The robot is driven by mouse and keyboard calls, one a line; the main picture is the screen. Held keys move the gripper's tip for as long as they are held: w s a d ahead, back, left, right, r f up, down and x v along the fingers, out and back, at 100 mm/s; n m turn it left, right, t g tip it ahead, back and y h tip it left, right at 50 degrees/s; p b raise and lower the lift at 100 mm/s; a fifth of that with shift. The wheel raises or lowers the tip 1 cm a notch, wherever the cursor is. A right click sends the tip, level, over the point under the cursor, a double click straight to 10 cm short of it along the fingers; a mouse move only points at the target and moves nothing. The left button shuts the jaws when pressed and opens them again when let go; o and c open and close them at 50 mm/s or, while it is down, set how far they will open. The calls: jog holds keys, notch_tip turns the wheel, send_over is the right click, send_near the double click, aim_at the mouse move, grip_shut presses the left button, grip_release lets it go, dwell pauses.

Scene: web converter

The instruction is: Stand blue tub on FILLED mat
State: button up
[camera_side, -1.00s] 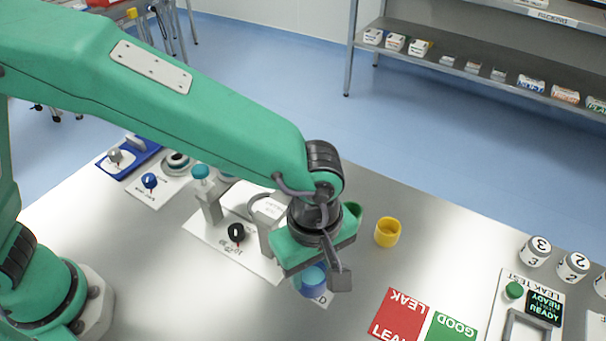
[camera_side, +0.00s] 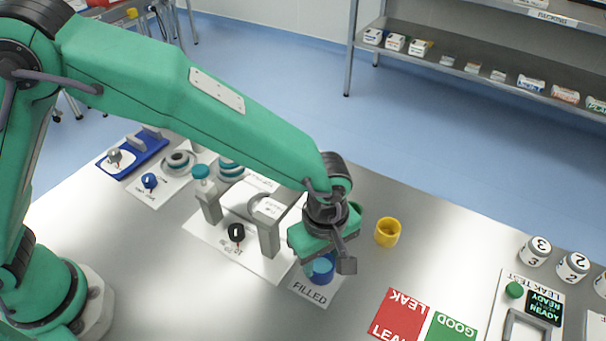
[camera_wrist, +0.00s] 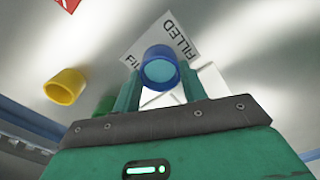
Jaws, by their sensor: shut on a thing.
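The blue tub (camera_side: 322,271) is between the fingers of my gripper (camera_side: 326,262), which is shut on it. In the wrist view the tub (camera_wrist: 159,66) sits between the two green fingertips of my gripper (camera_wrist: 160,82), its round end facing the camera. The white FILLED mat (camera_side: 312,293) lies on the table below the tub. In the wrist view the mat (camera_wrist: 187,32) shows behind the tub. I cannot tell whether the tub touches the mat or is slightly above it.
A yellow tub (camera_side: 387,232) stands right of my gripper, with a green tub (camera_wrist: 104,105) partly hidden near it. The white station with a grey arch (camera_side: 267,230) is close on the left. Red LEAK (camera_side: 398,313) and green GOOD (camera_side: 452,328) mats lie at the front right.

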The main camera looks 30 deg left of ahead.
jog(key=shift+f, duration=0.5)
jog(key=shift+f, duration=0.1)
jog(key=o, duration=1)
notch_tip(320, 180, up, 12)
jog(key=shift+r, duration=0.1)
dwell(0.5)
